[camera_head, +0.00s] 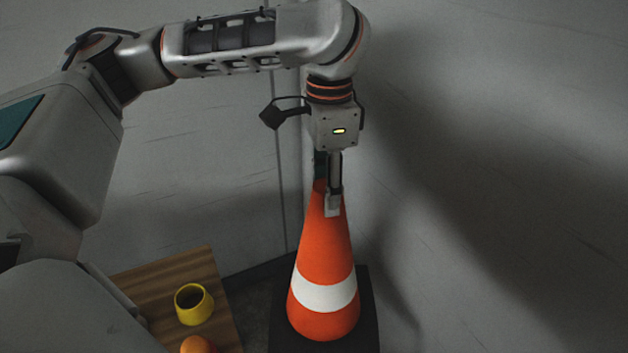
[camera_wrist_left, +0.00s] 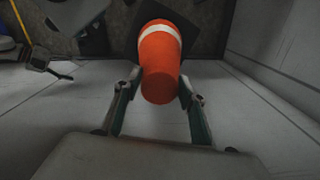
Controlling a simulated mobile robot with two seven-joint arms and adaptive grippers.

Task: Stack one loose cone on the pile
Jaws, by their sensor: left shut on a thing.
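One orange cone (camera_head: 323,243) with a white band and a dark square base (camera_head: 365,315) is upright in the head view, close to the wall. My left gripper (camera_head: 332,203) points down and is shut on the upper part of this cone. In the left wrist view the cone (camera_wrist_left: 160,65) sits between the two fingers of my left gripper (camera_wrist_left: 160,88). I cannot tell whether the cone rests on something or hangs a little above it. No second cone or separate pile shows clearly. My right gripper is not in view.
A wooden surface (camera_head: 170,277) at the lower left bears a yellow cup (camera_head: 193,304) and an orange round thing (camera_head: 198,345). Grey walls (camera_head: 480,130) stand behind and to the right of the cone. A vertical seam runs down the wall behind the cone.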

